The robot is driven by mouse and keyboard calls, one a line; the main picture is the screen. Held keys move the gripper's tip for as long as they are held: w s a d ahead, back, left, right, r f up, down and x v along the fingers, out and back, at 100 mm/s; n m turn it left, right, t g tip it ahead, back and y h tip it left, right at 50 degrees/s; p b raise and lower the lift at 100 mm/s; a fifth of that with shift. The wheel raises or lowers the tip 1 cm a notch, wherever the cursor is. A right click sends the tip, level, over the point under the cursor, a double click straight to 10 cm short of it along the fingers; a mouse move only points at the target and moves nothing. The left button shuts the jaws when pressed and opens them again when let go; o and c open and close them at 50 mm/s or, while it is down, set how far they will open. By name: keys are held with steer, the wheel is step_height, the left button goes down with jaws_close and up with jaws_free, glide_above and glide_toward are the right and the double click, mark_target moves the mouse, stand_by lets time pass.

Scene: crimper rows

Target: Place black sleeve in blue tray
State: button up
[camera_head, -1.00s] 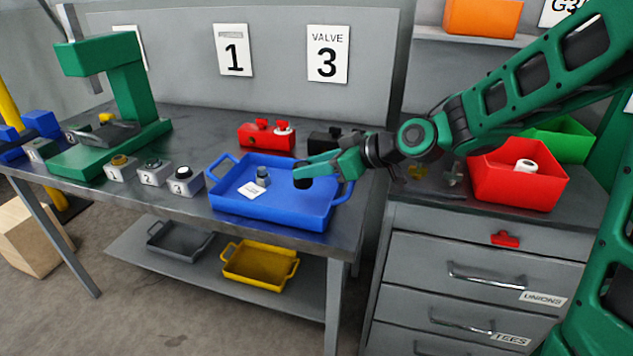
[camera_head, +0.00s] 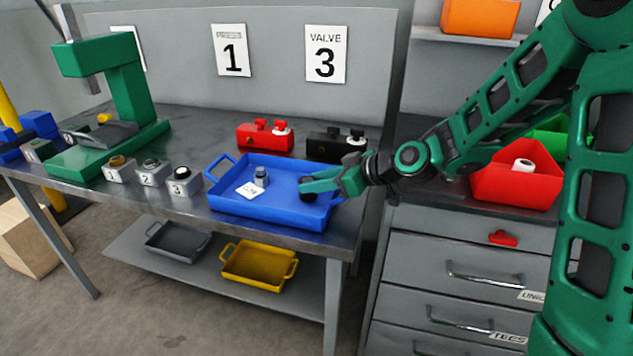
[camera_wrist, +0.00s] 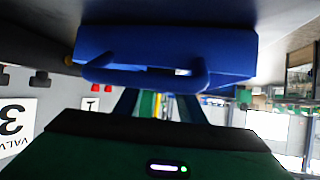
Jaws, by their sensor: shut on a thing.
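The blue tray (camera_head: 265,207) sits on the grey workbench, near its right front corner. My gripper (camera_head: 309,187) is shut on the black sleeve (camera_head: 307,195). The sleeve is over the right part of the tray, at about rim height or lower; I cannot tell whether it touches the floor of the tray. In the wrist view the tray (camera_wrist: 235,48) fills the upper middle with its handle toward me. The sleeve cannot be made out there.
Several numbered buttons (camera_head: 152,173) are at left. A red bin (camera_head: 517,186) stands on the drawer cabinet.

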steer(key=o, duration=1)
steer(key=shift+f, duration=0.1)
steer(key=shift+o, duration=0.2)
steer(key=v, duration=1.2)
steer(key=shift+s+a, duration=0.1)
steer(key=shift+s, duration=0.05)
